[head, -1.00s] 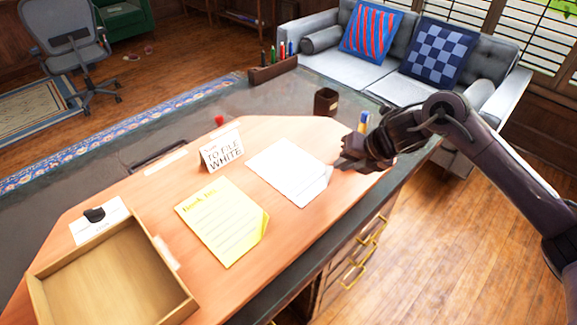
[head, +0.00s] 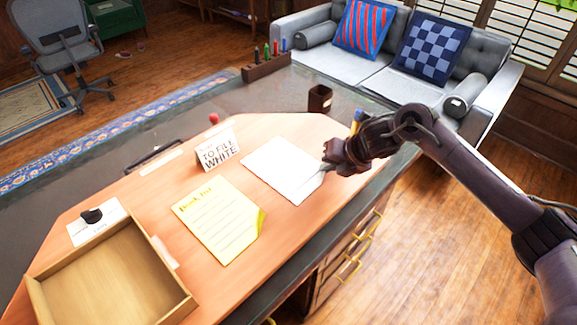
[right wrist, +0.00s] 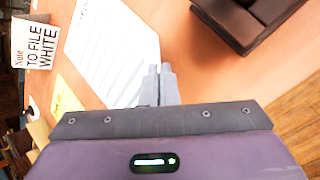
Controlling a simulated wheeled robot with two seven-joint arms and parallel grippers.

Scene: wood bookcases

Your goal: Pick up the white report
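The white report (head: 278,168) is a lined white sheet lying on the wooden desk top. Its near right corner curls up at my right gripper (head: 328,165). In the right wrist view, the report (right wrist: 110,45) reaches to the fingertips of my right gripper (right wrist: 160,72). The two grey fingers are close together at the sheet's curled corner and look shut on it, with the pinched part hidden. The sheet still lies on the desk. My left gripper is not in view.
A "To file white" sign (head: 218,152), a yellow lined sheet (head: 217,220) and an open wooden tray (head: 183,302) are on the desk. A dark cup (head: 320,98) and pen holder (head: 266,66) stand at the back. A sofa (head: 340,70) is beyond.

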